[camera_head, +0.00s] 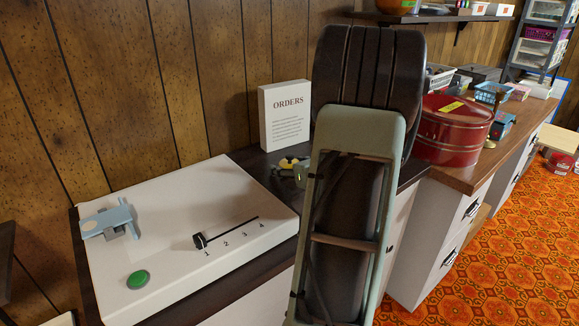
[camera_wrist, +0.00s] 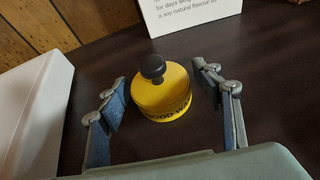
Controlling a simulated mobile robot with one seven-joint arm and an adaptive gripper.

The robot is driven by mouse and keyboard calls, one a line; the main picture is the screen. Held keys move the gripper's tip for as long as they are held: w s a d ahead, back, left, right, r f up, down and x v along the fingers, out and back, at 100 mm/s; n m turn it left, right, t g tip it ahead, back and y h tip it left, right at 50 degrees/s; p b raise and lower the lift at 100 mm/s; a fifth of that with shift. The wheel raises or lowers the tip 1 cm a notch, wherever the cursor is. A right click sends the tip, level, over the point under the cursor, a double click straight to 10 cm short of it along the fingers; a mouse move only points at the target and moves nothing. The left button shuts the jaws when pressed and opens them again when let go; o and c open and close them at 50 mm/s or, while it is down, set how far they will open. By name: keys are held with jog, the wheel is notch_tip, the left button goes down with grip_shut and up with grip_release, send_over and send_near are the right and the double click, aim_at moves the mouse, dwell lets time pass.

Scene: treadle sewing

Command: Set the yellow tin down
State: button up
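The yellow tin (camera_wrist: 165,101) is round with a black knob on its lid and dark lettering around its side. It stands upright on the dark counter top (camera_wrist: 165,145) in the wrist view. My gripper (camera_wrist: 160,78) is open, with one blue-padded finger on each side of the tin and a visible gap on both sides. In the head view a bit of the yellow tin (camera_head: 287,163) shows beside my gripper (camera_head: 293,172); my arm hides much of that area.
A white ORDERS sign (camera_head: 284,115) stands just behind the tin. A white sloped panel (camera_head: 180,225) with a green button, slider and light-blue lever is to the left. A dark red canister (camera_head: 452,135) stands to the right on a wooden counter.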

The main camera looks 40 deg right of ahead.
jog(key=shift+s+r+p, duration=0.2)
jog(key=shift+r+p, duration=0.1)
jog(key=shift+r, duration=0.05)
jog(key=p+v, duration=0.2)
jog(key=v, duration=0.9)
jog(key=shift+s+a+r, duration=0.15)
jog(key=shift+s, duration=0.05)
jog(key=shift+w, duration=0.1)
